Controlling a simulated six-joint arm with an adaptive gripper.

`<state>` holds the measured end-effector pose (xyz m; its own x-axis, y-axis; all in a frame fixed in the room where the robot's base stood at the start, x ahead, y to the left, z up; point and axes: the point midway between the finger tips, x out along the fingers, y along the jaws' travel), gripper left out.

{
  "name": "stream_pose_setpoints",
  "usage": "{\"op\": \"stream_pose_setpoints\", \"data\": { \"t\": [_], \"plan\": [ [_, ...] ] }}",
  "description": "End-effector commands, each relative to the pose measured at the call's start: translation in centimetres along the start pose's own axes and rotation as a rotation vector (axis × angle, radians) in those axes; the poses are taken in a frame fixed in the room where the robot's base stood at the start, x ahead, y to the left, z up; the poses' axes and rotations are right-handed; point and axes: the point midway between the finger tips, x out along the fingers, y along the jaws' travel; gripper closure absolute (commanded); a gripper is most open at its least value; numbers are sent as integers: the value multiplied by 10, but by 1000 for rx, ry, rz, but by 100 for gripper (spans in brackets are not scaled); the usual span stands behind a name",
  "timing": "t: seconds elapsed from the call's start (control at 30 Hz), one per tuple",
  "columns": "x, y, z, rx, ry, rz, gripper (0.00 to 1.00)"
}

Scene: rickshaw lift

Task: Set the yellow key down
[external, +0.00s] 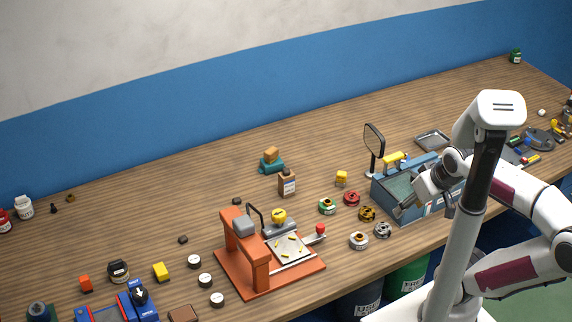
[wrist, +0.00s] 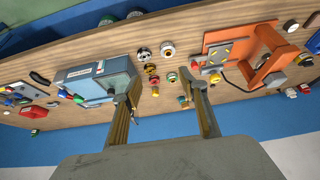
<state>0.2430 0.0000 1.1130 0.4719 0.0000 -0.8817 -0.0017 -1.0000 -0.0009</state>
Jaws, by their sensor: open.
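My gripper (external: 428,207) is open, its fingers hanging over the front side of the blue-grey toolbox. In the wrist view the two fingers (wrist: 161,92) stand wide apart with nothing held between them. Several small yellow pieces (external: 291,247) lie on the pale plate of the orange press (external: 246,278). They also show on the plate in the wrist view (wrist: 217,52). I cannot tell which yellow thing is the key.
The toolbox (external: 389,198) stands below my gripper. Several small round parts (external: 367,214) lie between it and the press. A mirror on a stand (external: 374,142) rises behind the toolbox. The back left of the bench (external: 150,215) is mostly clear.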

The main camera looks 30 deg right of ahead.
Motion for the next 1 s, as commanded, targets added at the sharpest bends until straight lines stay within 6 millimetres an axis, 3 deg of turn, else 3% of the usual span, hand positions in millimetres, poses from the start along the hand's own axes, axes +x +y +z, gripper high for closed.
{"op": "stream_pose_setpoints", "data": {
  "t": [0.27,0.47,0.67,1.0],
  "plan": [
    [0,0,-1,-1,1,-2,57],
    [5,-7,-15,2,17,-25,57],
    [18,-23,-48,19,62,-77,57],
    [48,-52,-123,83,169,-163,57]
  ]
}}
